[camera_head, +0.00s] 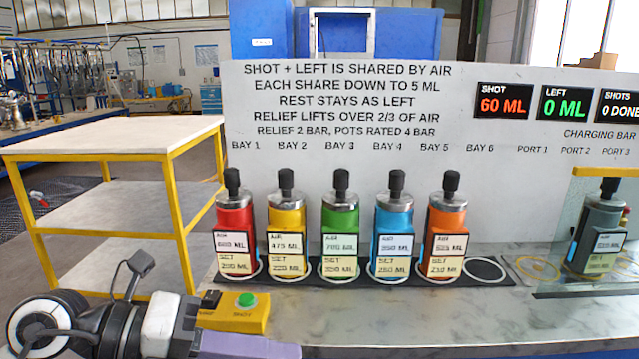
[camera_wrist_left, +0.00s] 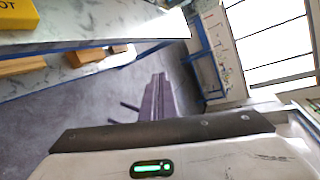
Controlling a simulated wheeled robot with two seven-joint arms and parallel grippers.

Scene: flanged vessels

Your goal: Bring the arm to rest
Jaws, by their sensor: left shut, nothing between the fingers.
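My left arm comes in at the bottom left of the head view. Its gripper (camera_head: 250,345), with purple-grey fingers, is low at the front edge of the bench, just below a yellow box with a green button (camera_head: 246,300). In the left wrist view the fingers (camera_wrist_left: 158,98) are shut together with nothing between them and point out over the grey floor. The fingertips appear clear of any object. My right gripper is in neither view.
Red (camera_head: 236,222), yellow (camera_head: 286,222), green (camera_head: 340,225), blue (camera_head: 394,222) and orange (camera_head: 446,222) vessels stand in bays 1 to 5; bay 6 (camera_head: 485,269) is empty. A grey vessel (camera_head: 597,235) stands at the ports. A shelf cart (camera_head: 110,137) is left.

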